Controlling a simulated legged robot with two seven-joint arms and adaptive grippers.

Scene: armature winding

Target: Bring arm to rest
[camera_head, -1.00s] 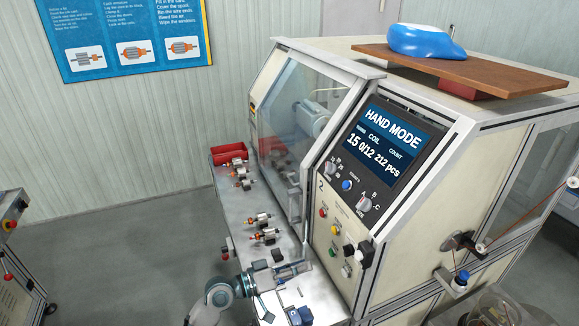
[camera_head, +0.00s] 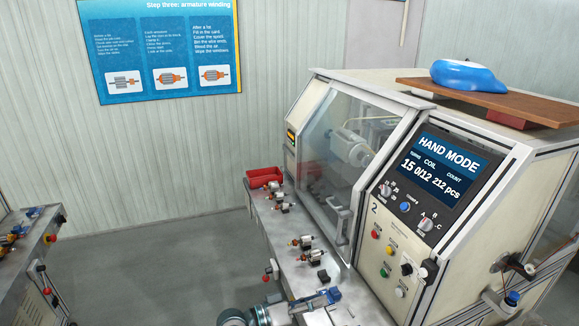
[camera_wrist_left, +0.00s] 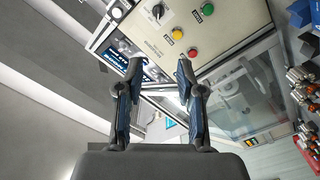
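My left gripper (camera_head: 318,304) comes in low at the bottom of the head view, above the front ledge of the winding machine. In the left wrist view my left gripper (camera_wrist_left: 158,75) has its two fingers apart with nothing between them. The fingers point towards the machine's front panel with its yellow, green and red buttons. My right gripper is not in view.
The winding machine (camera_head: 450,228) fills the right side. Several armatures (camera_head: 303,242) lie on the metal ledge (camera_head: 285,252), with a red bin (camera_head: 264,177) at its far end. A blue object (camera_head: 468,75) sits on top. Grey floor (camera_head: 150,270) lies open at left.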

